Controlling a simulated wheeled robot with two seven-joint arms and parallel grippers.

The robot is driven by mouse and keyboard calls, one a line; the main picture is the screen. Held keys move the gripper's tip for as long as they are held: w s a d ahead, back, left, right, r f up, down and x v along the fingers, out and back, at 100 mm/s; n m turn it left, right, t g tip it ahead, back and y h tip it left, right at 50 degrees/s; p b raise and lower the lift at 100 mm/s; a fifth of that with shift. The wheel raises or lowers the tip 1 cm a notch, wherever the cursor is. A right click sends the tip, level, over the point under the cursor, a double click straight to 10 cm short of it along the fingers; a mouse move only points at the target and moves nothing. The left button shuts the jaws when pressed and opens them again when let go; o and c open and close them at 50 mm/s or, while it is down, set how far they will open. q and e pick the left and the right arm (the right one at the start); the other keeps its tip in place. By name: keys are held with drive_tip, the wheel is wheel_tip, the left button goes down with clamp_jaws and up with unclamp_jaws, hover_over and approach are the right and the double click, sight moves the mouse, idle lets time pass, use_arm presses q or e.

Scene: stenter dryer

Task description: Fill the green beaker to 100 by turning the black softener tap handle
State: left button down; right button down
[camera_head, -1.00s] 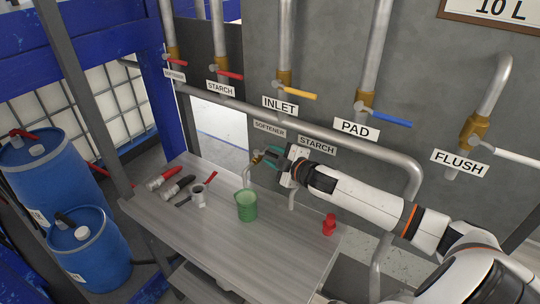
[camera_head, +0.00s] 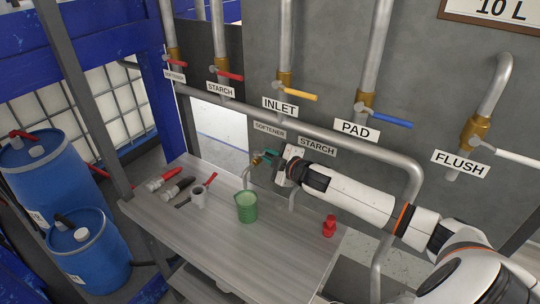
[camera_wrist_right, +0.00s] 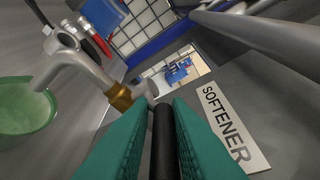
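The green beaker (camera_head: 246,212) stands upright on the table below the softener tap's spout (camera_head: 247,176). A pale surface shows near its top; I cannot read its level marks. In the right wrist view the beaker (camera_wrist_right: 22,108) is at the left edge, with the spout's end over it. My right gripper (camera_head: 262,157) is at the softener tap. In the wrist view its green fingers sit close on both sides of the black handle (camera_wrist_right: 164,140), shut on it. The brass valve (camera_wrist_right: 120,97) is just beyond. My left gripper is not in view.
Pipes and signs line the wall behind. Blue drums (camera_head: 87,245) stand at the left.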

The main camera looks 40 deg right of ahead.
drive_tip(key=shift+r, duration=0.25)
idle(0.6)
drive_tip(key=shift+w, duration=0.1)
